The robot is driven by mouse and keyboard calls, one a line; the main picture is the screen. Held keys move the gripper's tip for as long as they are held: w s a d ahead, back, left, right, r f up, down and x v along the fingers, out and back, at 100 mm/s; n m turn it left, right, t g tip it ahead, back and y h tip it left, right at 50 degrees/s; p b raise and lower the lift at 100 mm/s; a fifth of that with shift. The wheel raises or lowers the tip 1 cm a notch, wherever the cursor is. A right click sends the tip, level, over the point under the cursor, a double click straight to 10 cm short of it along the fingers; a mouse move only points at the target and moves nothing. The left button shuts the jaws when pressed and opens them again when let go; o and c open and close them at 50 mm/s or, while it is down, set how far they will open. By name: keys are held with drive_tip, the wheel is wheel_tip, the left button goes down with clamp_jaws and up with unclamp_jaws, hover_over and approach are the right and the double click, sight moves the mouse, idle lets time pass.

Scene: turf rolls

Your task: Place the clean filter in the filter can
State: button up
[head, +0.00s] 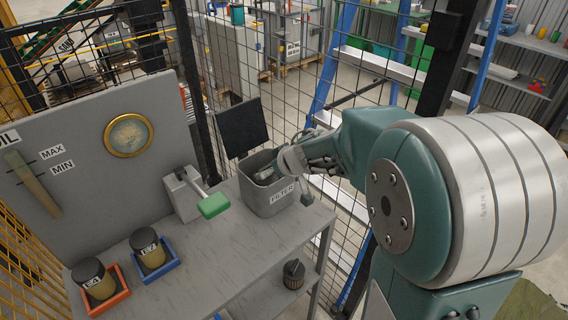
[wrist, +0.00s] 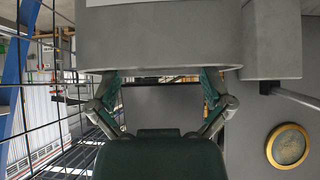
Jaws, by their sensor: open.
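The filter can (head: 271,200) is an open grey bin with a FILTER label, standing at the bench's far right end. My gripper (head: 285,184) is at its right rim in the head view, fingers spread, one over the opening and one outside. In the wrist view the can's grey wall (wrist: 160,48) fills the top, and my open gripper (wrist: 161,88) shows nothing between its fingers. The can's inside is mostly hidden. A dark ribbed cylinder (head: 293,274), possibly a filter, stands below the bench top; I cannot tell whether it is the clean one.
The bench (head: 232,262) bears two dark-lidded jars in an orange tray (head: 103,300) and a blue tray (head: 155,270). A green-handled lever (head: 213,205) stands left of the can. A dark panel (head: 242,128) and wire mesh stand behind. The bench middle is clear.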

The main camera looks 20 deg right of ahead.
drive_tip(key=s+d+r+m+t+h, duration=0.2)
drive_tip(key=s+d+r+t+h, duration=0.15)
drive_tip(key=r, duration=0.45)
drive_tip(key=s+d+r+m+t+h, duration=0.15)
drive_tip(key=s+r, duration=0.25)
drive_tip(key=r, duration=0.4)
drive_tip(key=s+d+f+m+g+h, duration=0.1)
drive_tip(key=s+f+m+g+h, duration=0.2)
drive_tip(key=s, duration=0.7)
drive_tip(key=s+a+f+n+g+y, duration=0.2)
drive_tip(key=s+a+f+g+y, duration=0.2)
drive_tip(key=s+a, duration=0.3)
drive_tip(key=shift+s+f+g+y, duration=0.35)
drive_tip(key=shift+s+f, duration=0.25)
drive_tip(key=shift+s, duration=0.35)
